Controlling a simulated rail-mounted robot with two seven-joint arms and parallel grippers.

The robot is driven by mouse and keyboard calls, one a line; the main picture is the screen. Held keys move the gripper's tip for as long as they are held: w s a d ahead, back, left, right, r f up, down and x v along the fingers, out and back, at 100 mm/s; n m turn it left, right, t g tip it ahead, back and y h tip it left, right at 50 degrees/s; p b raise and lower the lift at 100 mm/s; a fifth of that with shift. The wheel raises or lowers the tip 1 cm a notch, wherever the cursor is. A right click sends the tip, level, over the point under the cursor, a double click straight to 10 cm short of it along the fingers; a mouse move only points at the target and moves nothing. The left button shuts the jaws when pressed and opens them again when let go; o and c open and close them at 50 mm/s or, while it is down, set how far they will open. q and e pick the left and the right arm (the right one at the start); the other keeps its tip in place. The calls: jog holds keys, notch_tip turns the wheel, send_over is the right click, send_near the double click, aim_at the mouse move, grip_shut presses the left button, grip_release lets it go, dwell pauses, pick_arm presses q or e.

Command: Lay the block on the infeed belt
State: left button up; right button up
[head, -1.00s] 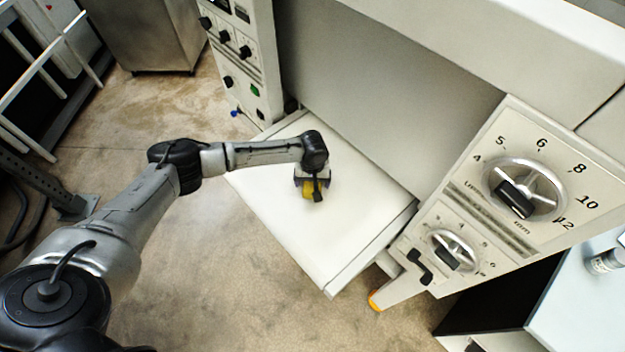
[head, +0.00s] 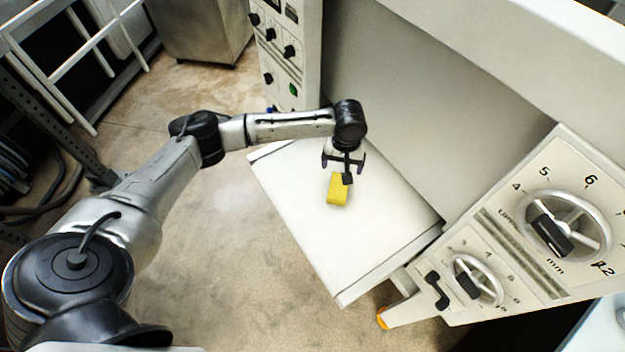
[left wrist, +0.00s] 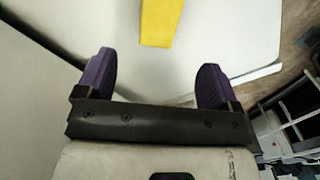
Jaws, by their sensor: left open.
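The yellow block (head: 337,190) lies on the white infeed belt (head: 300,210) in the head view. It also shows at the top of the left wrist view (left wrist: 161,22), cut off by the frame edge. My left gripper (head: 343,166) is just behind the block, on the machine side, with its fingers apart. In the left wrist view its two purple fingertips (left wrist: 157,72) stand wide apart with nothing between them, and the block is beyond them, clear of both. My right gripper is not in view.
The machine's tall grey face (head: 400,110) rises behind the belt. A dial panel (head: 540,230) stands on the right and a knob panel (head: 285,55) on the left. The belt around the block is bare, and open floor lies in front.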

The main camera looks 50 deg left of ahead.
pick_arm(q)
jog(key=s+d+f+m, duration=0.2)
jog(key=s+d+f, duration=0.1)
jog(key=s+d, duration=0.1)
jog(key=s+d+f+m+t+h, duration=0.1)
jog(key=s+d+f+m, duration=0.2)
jog(key=s+d, duration=0.2)
jog(key=s+d+f+m+h, duration=0.1)
jog(key=s+d+f+m, duration=0.1)
jog(key=d, duration=0.5)
jog(key=shift+s+d+f+m+t, duration=0.15)
jog(key=shift+s+f+m, duration=0.1)
jog(key=shift+s, duration=0.35)
jog(key=shift+s+d+f+m+t, duration=0.15)
jog(key=shift+s+f, duration=0.1)
jog(key=shift+s, duration=0.3)
jog(key=s+a+m+t+y, duration=0.1)
jog(key=s+a, duration=0.1)
jog(key=s, duration=0.7)
jog(key=s+a+r+t, duration=0.1)
jog(key=s+a, duration=0.2)
jog(key=s, duration=0.6)
jog(key=shift+a+m+y, duration=0.15)
jog(key=shift+m+y, duration=0.25)
